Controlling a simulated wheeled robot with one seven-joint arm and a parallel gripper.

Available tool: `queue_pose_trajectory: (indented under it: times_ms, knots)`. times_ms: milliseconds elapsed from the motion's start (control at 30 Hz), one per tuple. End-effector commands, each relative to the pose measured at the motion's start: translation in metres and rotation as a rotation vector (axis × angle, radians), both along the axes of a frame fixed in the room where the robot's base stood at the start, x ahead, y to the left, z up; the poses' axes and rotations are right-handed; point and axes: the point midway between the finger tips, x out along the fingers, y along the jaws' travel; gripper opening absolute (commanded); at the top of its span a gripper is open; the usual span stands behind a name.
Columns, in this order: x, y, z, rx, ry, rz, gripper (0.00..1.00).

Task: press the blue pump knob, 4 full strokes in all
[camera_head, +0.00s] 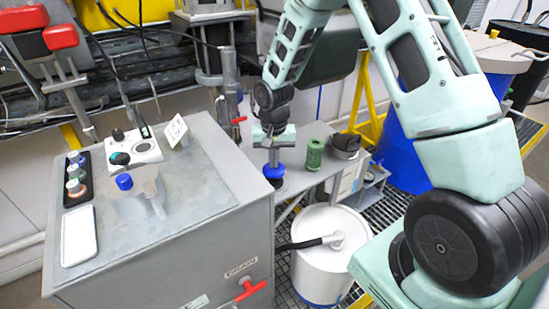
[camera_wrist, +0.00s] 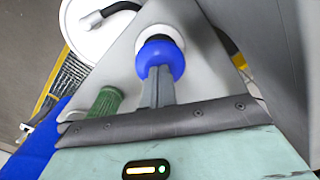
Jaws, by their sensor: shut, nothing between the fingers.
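The blue pump knob (camera_head: 273,172) is round and stands on the grey shelf beside the metal cabinet. In the wrist view the knob (camera_wrist: 161,52) sits in front of a white collar, near the top middle. My gripper (camera_head: 273,160) is directly above the knob, pointing down. In the wrist view my gripper (camera_wrist: 160,72) has its grey fingers together and empty, and their tips overlap the knob's top. They look to be on it or very close; I cannot tell whether they press it.
A green ribbed cylinder (camera_head: 315,153) and a dark round part (camera_head: 345,145) stand right of the knob. A white drum (camera_head: 325,262) with a black hose is below. The metal cabinet (camera_head: 230,235) at left carries a blue-capped container (camera_head: 140,190) and a white tray (camera_head: 78,237).

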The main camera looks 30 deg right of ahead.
Motion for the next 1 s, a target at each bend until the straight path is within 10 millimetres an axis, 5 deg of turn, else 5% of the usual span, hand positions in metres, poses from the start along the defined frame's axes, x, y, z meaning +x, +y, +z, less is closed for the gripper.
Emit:
queue_pose_trajectory:
  times_ms: [600,1000]
  knots:
    - [-0.001,0.0,0.041,0.0,0.001,0.001,0.0]
    - [0.0,0.0,0.043,0.001,0.001,0.0,0.0]
